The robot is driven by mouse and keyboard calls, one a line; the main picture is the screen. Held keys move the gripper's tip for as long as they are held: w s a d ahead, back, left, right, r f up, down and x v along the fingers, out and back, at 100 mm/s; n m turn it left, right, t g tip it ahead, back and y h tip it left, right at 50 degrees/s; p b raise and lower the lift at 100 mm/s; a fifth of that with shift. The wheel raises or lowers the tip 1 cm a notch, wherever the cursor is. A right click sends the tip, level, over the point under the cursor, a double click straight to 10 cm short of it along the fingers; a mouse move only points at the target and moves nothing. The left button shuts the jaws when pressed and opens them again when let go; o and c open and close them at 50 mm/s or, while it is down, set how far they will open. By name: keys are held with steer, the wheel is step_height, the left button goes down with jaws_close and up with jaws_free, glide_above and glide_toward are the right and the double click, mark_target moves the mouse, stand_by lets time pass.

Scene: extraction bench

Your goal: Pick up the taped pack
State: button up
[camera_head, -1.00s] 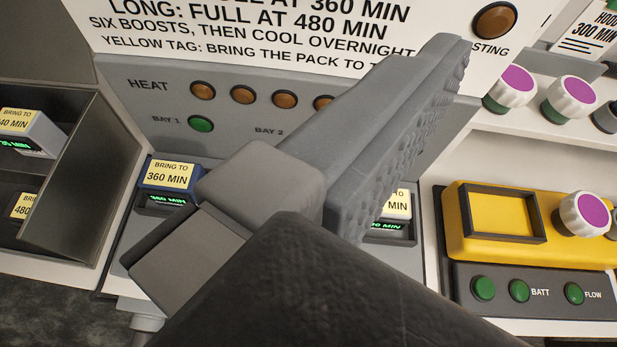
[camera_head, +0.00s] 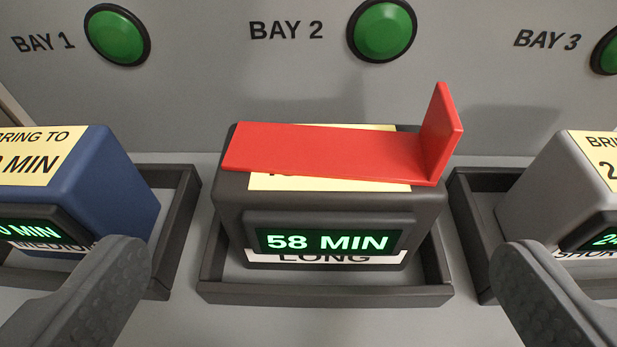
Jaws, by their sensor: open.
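The taped pack (camera_head: 231,215) is a dark grey block standing in the tray of bay 2, in the middle of the view. A red strip (camera_head: 320,150) with an upturned right end lies across its top, over a yellow label (camera_head: 330,182) that is mostly covered. Its green display reads 58 MIN, and a white LONG label below is partly hidden. My gripper (camera_head: 315,290) is open and empty. One finger is at lower left and one at lower right, on the near side of the pack, with the pack between them in the picture and not visibly touched.
A blue pack (camera_head: 115,185) sits in the left tray and a light grey pack (camera_head: 540,190) in the right tray, both partly behind my fingers. Dark tray rims (camera_head: 325,294) surround the packs. The panel behind carries green buttons (camera_head: 382,30) labelled by bay.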

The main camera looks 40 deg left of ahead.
mark_target(322, 204)
steer(key=shift+x, duration=2.25)
steer(key=shift+r+x, duration=0.15)
steer(key=shift+x, duration=0.9)
steer(key=shift+r+x, duration=0.2)
steer(key=shift+x, duration=0.85)
steer(key=shift+w, duration=0.2)
steer(key=c, duration=1.3)
